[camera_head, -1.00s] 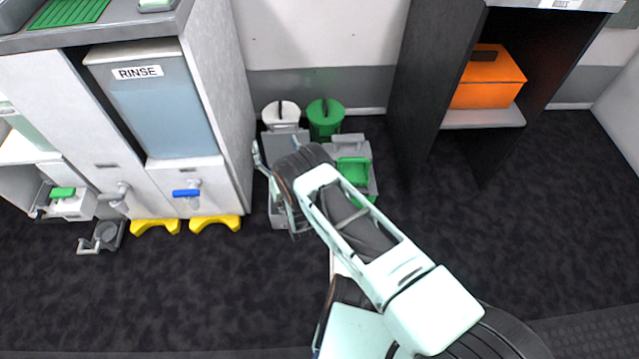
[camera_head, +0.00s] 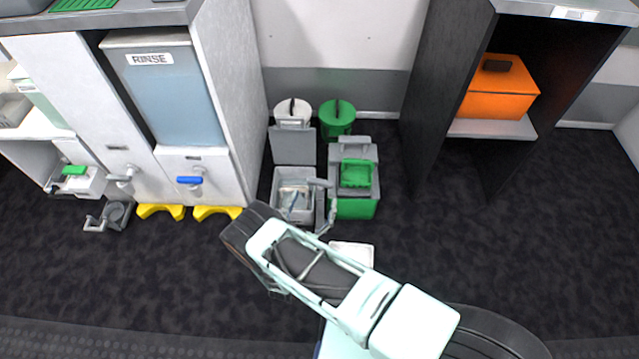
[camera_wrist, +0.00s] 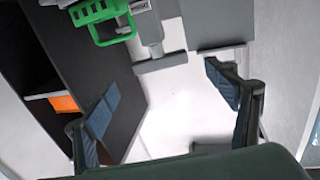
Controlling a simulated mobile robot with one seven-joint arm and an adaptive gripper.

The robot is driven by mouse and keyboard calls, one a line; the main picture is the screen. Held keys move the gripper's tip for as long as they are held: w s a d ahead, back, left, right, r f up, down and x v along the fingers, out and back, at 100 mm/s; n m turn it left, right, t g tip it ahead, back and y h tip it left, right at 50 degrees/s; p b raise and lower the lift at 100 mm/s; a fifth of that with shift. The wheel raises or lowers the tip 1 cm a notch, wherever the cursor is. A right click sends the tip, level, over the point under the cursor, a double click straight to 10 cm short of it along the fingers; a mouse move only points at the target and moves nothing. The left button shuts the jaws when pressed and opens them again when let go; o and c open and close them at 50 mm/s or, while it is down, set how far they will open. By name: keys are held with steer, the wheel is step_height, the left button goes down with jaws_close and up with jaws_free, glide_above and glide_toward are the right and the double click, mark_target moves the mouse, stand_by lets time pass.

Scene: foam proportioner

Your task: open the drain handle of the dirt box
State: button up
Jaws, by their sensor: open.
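A grey box (camera_head: 278,212) stands on the floor with its lid (camera_head: 293,147) raised and some pale items inside; it looks like the dirt box, though no label is readable. A grey bar with a thin pale lever (camera_head: 328,215) sits at its right front; I cannot tell whether this is the drain handle. My gripper (camera_wrist: 163,82) is open and empty in the wrist view, with the fingers wide apart. In the head view my arm covers its fingers, in front of the boxes. The lid seems to show as a grey panel in the wrist view (camera_wrist: 215,22).
White (camera_head: 292,113) and green (camera_head: 338,118) bins stand behind. The RINSE tank (camera_head: 170,100) with a blue tap (camera_head: 190,180) is left. Open floor lies to the right.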

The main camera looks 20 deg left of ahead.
mark_target(319, 185)
steer(key=w+b, duration=0.1)
steer(key=w, duration=0.6)
steer(key=shift+w+b, duration=0.2)
steer(key=shift+b, duration=0.1)
steer(key=shift+c, duration=0.5)
